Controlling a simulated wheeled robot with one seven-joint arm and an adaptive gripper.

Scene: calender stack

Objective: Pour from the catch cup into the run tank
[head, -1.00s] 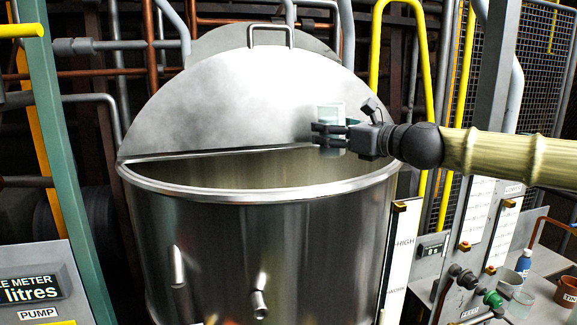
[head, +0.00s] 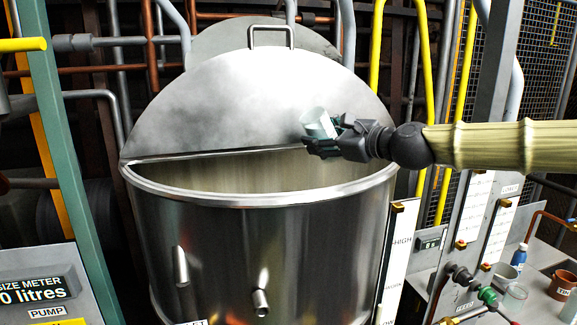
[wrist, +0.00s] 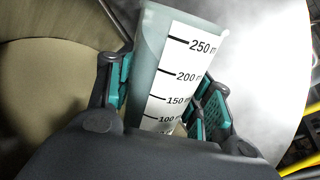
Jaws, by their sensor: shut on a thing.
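The catch cup (head: 318,123) is a pale, translucent cup, tilted to the left over the tank mouth. In the wrist view the cup (wrist: 180,80) shows a white scale with marks up to 250. My gripper (head: 322,143) is shut on the cup, with its teal finger pads on both sides; it also shows in the wrist view (wrist: 163,100). The run tank (head: 225,245) is a large steel vessel with its front half open. The cup is above the right part of this opening. The cup's contents and any stream of liquid cannot be made out.
A green post (head: 60,150) and a size meter panel (head: 35,290) are at left. Yellow pipes (head: 425,80) rise behind my arm. A bench (head: 535,300) with a blue bottle (head: 521,257) and pots is at right.

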